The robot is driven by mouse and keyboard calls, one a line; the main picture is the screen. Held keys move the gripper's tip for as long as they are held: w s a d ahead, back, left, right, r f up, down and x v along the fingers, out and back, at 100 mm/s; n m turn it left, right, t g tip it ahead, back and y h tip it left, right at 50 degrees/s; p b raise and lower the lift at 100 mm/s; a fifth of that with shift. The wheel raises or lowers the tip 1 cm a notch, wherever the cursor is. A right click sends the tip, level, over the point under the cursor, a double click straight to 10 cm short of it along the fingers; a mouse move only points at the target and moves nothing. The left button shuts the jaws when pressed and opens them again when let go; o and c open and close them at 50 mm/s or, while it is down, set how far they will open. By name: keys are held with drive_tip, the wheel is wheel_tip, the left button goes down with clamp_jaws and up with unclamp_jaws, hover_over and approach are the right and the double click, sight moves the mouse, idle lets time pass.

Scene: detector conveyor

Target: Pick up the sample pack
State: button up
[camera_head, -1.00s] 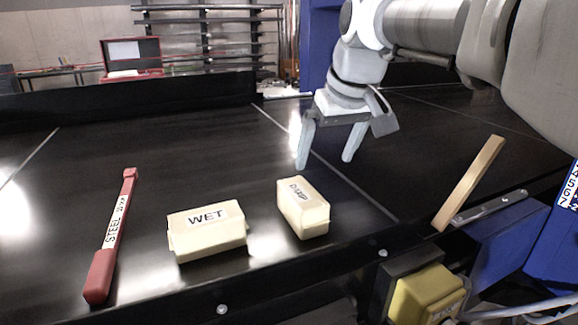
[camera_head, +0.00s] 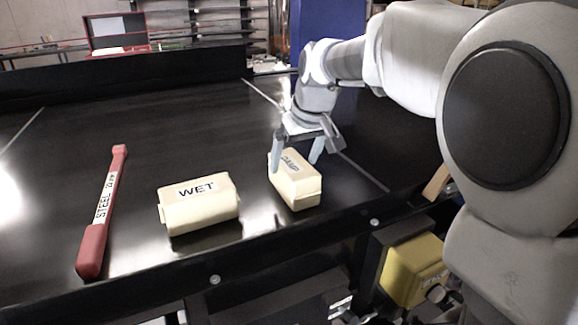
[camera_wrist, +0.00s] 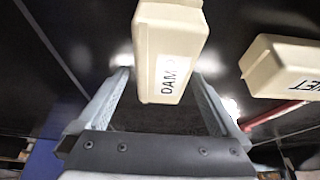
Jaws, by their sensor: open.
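A cream box labelled DAMP (camera_head: 298,190) lies on the black conveyor, right of a similar cream box labelled WET (camera_head: 198,207). In the wrist view the DAMP box (camera_wrist: 170,38) is in the middle and the WET box (camera_wrist: 290,70) is at the right. My gripper (camera_head: 295,166) is open at the DAMP box, with one finger toward each of its sides. In the wrist view the box lies between the spread fingers (camera_wrist: 160,76), and a gap shows beside it. I cannot tell which box is the sample pack.
A red bar labelled STEEL (camera_head: 103,215) lies left of the WET box. A tan strip (camera_head: 437,183) at the right is partly hidden by my arm. An open red case (camera_head: 117,36) stands behind the belt.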

drive_tip(key=x, duration=0.5)
drive_tip(key=shift+s+a+f, duration=0.1)
drive_tip(key=shift+s+f, duration=0.1)
drive_tip(key=shift+f, duration=0.25)
idle(0.3)
drive_tip(key=c, duration=1.5)
clamp_jaws()
drive_tip(key=shift+r, duration=0.25)
